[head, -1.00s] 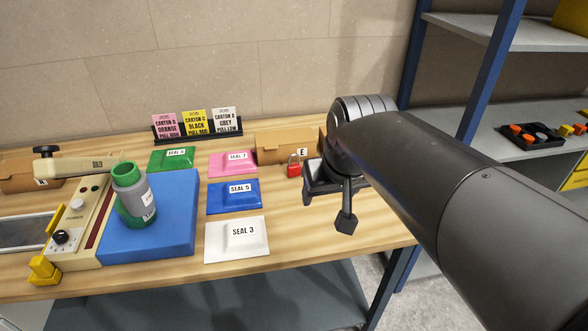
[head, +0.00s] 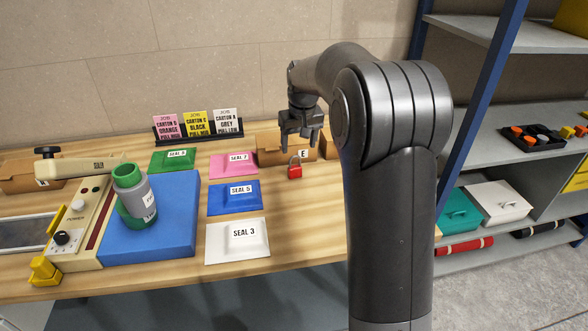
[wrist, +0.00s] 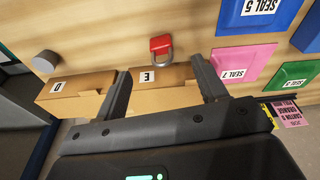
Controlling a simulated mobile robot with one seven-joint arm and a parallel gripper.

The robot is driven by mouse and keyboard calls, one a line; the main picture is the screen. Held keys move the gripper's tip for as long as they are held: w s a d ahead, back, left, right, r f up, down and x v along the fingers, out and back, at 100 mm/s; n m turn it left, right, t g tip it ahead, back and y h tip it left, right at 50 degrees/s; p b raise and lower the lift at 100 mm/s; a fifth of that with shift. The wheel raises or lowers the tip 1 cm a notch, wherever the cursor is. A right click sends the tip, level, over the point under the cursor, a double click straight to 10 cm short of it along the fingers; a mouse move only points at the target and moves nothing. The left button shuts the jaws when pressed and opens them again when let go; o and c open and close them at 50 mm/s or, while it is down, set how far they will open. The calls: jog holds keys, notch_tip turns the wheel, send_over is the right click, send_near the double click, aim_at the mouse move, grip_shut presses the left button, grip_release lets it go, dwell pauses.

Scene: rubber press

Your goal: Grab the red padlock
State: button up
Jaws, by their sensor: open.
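The red padlock (head: 295,171) with a grey shackle lies on the wooden bench, in front of the cardboard box marked E. It also shows in the wrist view (wrist: 160,45), beyond the fingers, its shackle toward the box. My gripper (head: 301,145) is above the bench near box E, just above the padlock in the head view. In the wrist view my gripper (wrist: 160,78) has its two fingers spread wide, with box E behind the gap and nothing held. The padlock is apart from the fingers.
Box E (head: 272,149) stands close behind the padlock, with box D (wrist: 74,90) beside it. The pink seal packet (head: 233,165) and blue seal packet (head: 233,198) lie left of the padlock. A card holder (head: 199,133) stands at the back. Bare bench lies in front of the padlock.

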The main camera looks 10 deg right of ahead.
aim_at(295, 167)
jog(key=w+f, duration=0.1)
jog(key=f, duration=0.3)
jog(key=w+f, duration=0.2)
jog(key=f, duration=0.2)
jog(key=w+f, duration=0.1)
jog(key=f, duration=0.4)
jog(key=shift+w+a, duration=0.15)
jog(key=shift+w, duration=0.15)
jog(key=shift+c, duration=0.4)
jog(key=c, duration=1)
jog(key=shift+c, duration=0.2)
